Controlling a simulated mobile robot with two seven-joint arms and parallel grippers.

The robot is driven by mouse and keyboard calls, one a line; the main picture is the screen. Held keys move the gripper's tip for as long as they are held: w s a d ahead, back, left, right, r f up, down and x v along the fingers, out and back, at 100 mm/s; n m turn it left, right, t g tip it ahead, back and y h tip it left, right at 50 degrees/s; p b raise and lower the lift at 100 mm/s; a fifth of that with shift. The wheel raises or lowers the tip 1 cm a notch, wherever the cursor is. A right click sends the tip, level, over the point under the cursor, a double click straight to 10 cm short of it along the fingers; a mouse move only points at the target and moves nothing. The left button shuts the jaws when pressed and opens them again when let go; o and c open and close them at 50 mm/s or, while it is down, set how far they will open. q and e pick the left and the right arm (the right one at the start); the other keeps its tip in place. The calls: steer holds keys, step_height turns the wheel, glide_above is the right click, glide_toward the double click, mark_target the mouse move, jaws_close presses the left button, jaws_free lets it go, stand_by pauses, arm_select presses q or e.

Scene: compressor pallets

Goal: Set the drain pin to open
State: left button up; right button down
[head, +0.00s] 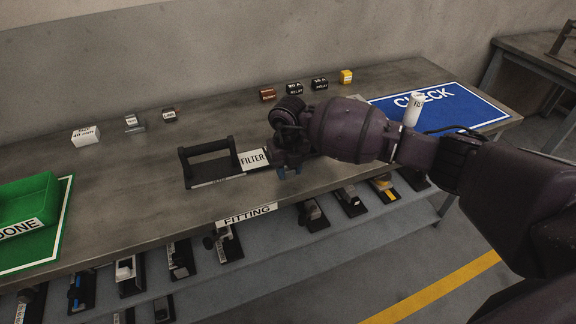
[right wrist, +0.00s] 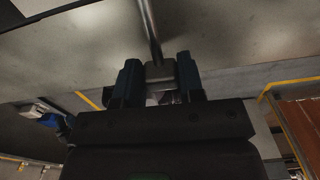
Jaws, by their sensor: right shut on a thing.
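My right gripper (head: 287,167) is over the front part of the bench, at the right end of a dark fixture (head: 205,183) with a raised frame and a white FILTER label (head: 253,160). In the right wrist view my right gripper (right wrist: 159,80) has its two dark fingers shut on a small grey block (right wrist: 159,71) with a thin rod (right wrist: 149,28) running up from it. I cannot tell whether this block is the drain pin, nor how it sits, as my gripper covers it in the head view. My left gripper is out of view.
A green DONE tray (head: 25,213) is at the left, a blue CHECK mat (head: 465,108) with a white cylinder (head: 413,109) at the right. Several small labelled blocks stand along the back. A lower shelf (head: 195,275) holds several parts. The bench left of the fixture is clear.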

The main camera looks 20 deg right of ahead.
steer(key=c, duration=0.8)
jaws_free()
steer(key=shift+o, duration=0.4)
steer(key=shift+r, duration=0.3)
step_height(320, 180, up, 9)
steer(key=shift+r+p, duration=0.1)
steer(key=shift+p, duration=0.65)
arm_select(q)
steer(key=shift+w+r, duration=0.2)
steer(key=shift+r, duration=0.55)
arm_select(e)
steer(key=shift+r, duration=0.5)
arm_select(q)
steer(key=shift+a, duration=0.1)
